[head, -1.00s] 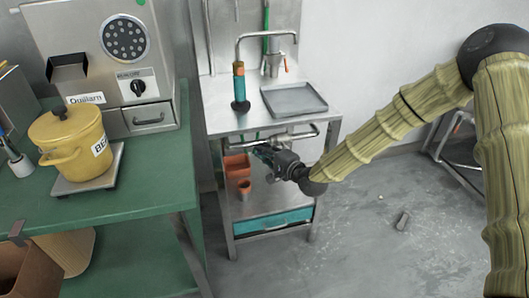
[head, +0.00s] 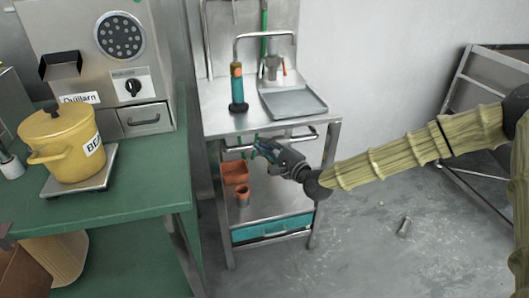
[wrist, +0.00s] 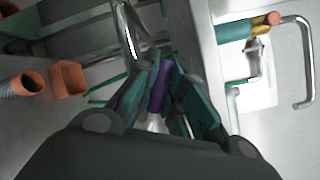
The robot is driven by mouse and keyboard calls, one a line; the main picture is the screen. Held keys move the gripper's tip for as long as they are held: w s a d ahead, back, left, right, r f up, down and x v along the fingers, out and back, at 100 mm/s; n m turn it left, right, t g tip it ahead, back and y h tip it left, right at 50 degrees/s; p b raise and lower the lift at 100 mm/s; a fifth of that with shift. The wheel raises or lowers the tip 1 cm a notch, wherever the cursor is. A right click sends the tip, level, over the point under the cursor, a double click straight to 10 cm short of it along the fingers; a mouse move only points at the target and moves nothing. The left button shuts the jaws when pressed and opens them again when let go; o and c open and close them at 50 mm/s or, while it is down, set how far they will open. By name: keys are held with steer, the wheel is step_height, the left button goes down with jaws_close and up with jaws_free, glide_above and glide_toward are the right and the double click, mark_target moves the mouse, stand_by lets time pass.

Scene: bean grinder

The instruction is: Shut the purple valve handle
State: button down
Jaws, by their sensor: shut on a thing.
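The purple valve handle (wrist: 160,88) shows in the wrist view, upright between my gripper's green fingers. My gripper (wrist: 161,72) is shut on it, with one finger on each side. In the head view my gripper (head: 258,149) is under the front edge of the steel sink stand (head: 222,122), by its front rail. The handle cannot be made out there, as the fingers hide it.
A chrome rail (head: 306,138) runs along the stand's front, close to my fingers. A green bench (head: 120,208) with a yellow pot (head: 68,145) stands left. Floor to the right is mostly clear.

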steer(key=shift+d+r+m, duration=0.1)
steer(key=shift+m, duration=0.2)
steer(key=c, duration=1.5)
jaws_free()
steer(key=shift+o, duration=0.2)
steer(key=v, duration=1.2)
steer(key=shift+c, duration=0.4)
